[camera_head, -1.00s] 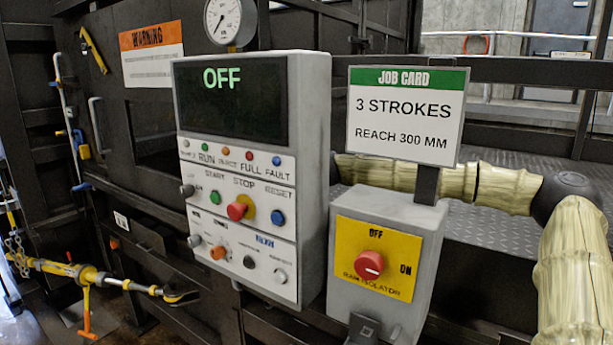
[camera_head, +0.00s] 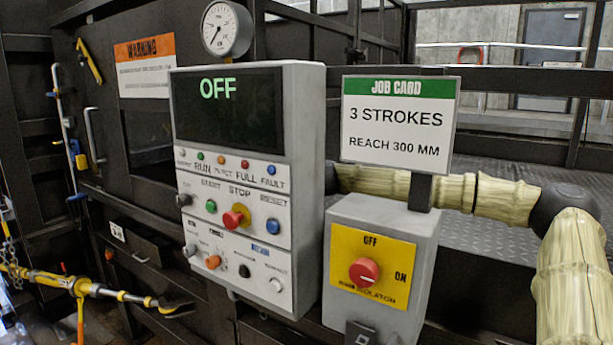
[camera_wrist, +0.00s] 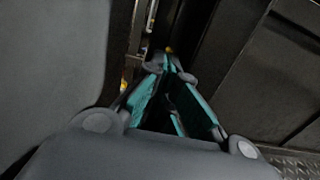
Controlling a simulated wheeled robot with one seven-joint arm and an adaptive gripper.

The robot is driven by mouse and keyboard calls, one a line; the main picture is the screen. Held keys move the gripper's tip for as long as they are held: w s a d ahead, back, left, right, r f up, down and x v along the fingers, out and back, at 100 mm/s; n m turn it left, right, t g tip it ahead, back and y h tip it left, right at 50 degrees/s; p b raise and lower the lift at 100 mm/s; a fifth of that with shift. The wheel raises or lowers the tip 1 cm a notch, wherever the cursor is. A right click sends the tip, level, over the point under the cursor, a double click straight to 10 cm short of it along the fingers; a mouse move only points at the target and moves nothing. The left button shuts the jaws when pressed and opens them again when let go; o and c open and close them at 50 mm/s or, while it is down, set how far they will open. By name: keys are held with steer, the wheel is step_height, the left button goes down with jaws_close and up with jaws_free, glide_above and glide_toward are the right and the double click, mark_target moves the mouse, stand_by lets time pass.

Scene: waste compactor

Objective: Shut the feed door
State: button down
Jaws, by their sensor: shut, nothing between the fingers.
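A dark panel (camera_head: 107,112) with a window and a pale vertical handle (camera_head: 94,135) stands left of the control box in the head view. It looks like the feed door; I cannot tell whether it is shut or ajar. My gripper (camera_wrist: 167,66) shows in the wrist view with teal-sided fingers drawn together at the tips and nothing held. A dark upright surface lies close beyond the tips. The gripper is not visible in the head view, so its distance from the handle cannot be told.
A grey control box (camera_head: 307,190) reading OFF stands in front of the dark machine. A yellow bar tool (camera_head: 75,283) juts out at lower left. A gauge (camera_head: 227,28) sits above.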

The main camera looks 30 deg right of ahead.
steer(key=v, duration=1.1)
steer(key=shift+b, duration=0.3)
